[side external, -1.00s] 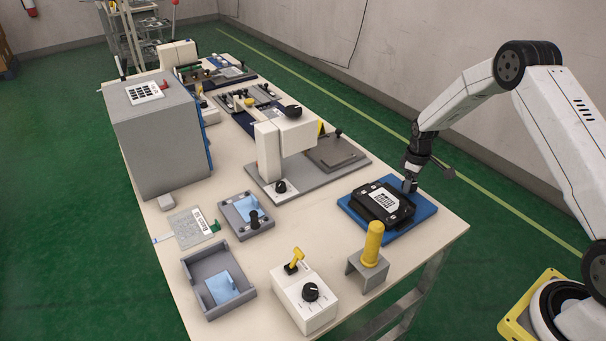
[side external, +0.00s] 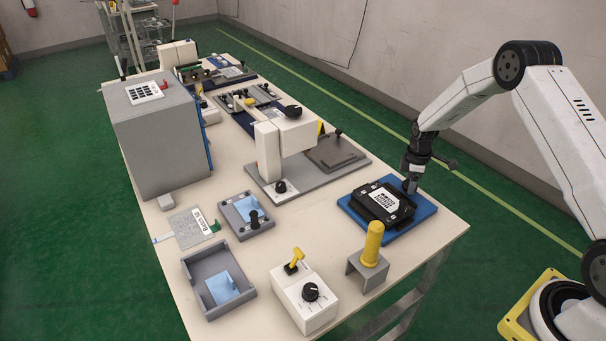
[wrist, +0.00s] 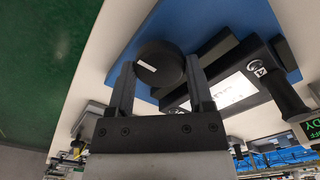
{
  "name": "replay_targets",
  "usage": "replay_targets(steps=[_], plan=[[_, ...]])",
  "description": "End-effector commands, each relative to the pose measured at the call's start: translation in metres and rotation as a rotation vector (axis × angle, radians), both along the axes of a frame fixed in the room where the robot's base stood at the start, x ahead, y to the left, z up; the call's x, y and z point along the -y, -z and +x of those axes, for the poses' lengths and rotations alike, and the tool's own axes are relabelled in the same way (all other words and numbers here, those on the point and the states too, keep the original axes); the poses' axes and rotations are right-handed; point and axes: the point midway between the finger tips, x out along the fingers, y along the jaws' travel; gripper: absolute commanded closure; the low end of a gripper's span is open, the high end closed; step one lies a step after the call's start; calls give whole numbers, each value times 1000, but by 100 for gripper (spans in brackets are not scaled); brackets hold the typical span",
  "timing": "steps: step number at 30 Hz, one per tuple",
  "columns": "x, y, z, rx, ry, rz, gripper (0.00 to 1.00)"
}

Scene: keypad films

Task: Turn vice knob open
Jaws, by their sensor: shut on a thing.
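The vice knob (wrist: 160,64) is a round black knob with a white mark on its face, seen in the wrist view between my gripper's fingers. My gripper (wrist: 160,78) is shut on the knob, one finger on each side. In the side external view my gripper (side external: 410,185) reaches down to the back edge of the black vice (side external: 366,213), and the knob there is hidden or too small to make out. The vice sits on a blue base plate (side external: 427,212) and holds a white labelled piece (side external: 387,200). The vice body also shows in the wrist view (wrist: 262,72).
A yellow-handled tool in a grey stand (side external: 373,243) and a white control box (side external: 305,300) stand in front of the vice. The table's right edge is close to the blue plate.

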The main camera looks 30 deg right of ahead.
Motion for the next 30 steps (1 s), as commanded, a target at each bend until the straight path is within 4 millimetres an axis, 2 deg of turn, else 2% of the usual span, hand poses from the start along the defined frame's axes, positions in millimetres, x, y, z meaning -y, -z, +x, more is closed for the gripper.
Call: replay_targets(steps=[4,5,6,8,20,26,30], plan=[[0,0,-1,-2,-2,-1,92],[0,0,-1,-2,-2,-1,30],[1,0,0,-2,-2,-1,18],[0,0,0,-1,-2,-1,0],[0,-5,0,1,0,-1,0],[0,-21,0,1,0,-1,0],[1,-38,1,2,0,-2,0]])
